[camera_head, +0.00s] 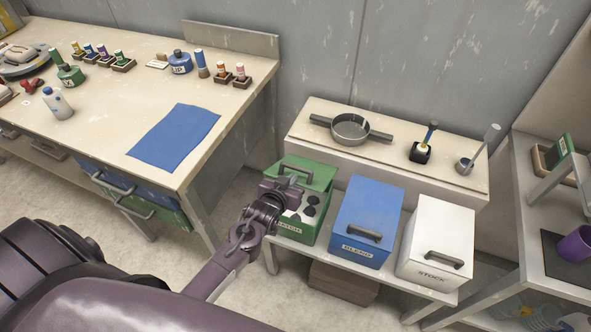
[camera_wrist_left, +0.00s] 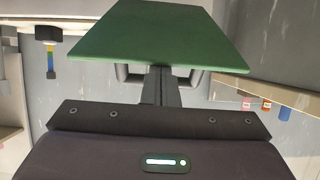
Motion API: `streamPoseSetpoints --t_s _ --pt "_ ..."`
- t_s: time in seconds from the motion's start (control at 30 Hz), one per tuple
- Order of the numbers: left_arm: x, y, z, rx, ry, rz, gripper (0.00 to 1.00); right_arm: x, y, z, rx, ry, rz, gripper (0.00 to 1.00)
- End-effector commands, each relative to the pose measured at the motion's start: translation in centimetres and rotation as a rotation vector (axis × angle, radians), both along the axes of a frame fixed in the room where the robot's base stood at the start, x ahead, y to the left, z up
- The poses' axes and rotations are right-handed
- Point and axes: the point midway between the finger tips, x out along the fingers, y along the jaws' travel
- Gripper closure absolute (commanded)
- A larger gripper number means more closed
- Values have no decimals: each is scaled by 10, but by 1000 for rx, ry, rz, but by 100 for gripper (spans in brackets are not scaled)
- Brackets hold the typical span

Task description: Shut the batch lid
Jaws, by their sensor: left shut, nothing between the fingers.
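The lid carries a grey handle. My left gripper (camera_head: 288,184) is shut and empty, in front of the raised lid by the handle, and hides part of the box. In the left wrist view the lid (camera_wrist_left: 160,35) fills the upper middle, and the shut fingers (camera_wrist_left: 160,84) overlap the handle (camera_wrist_left: 128,75). Contact cannot be told. My right gripper is not in view.
A blue box (camera_head: 365,215) and a white box (camera_head: 437,230), both closed, stand right of the batch box. A shelf behind holds a sieve (camera_head: 350,129). A worktable with a blue cloth (camera_head: 175,136) is at left. A side table with a purple cup (camera_head: 576,244) is at right.

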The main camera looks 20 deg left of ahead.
Motion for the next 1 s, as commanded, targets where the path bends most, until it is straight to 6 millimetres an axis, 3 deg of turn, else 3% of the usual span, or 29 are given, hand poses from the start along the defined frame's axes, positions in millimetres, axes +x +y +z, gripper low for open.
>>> streamPoseSetpoints --t_s 0.03,0.3,0.63,1.0 --pt "-7 -1 -17 2 -28 0 100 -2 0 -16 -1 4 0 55" --pt "-24 -2 -44 9 -166 0 100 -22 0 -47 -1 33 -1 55" --pt "-34 -2 -66 15 -272 0 100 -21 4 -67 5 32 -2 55" --pt "-40 -2 -82 15 -271 0 100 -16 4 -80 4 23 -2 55"
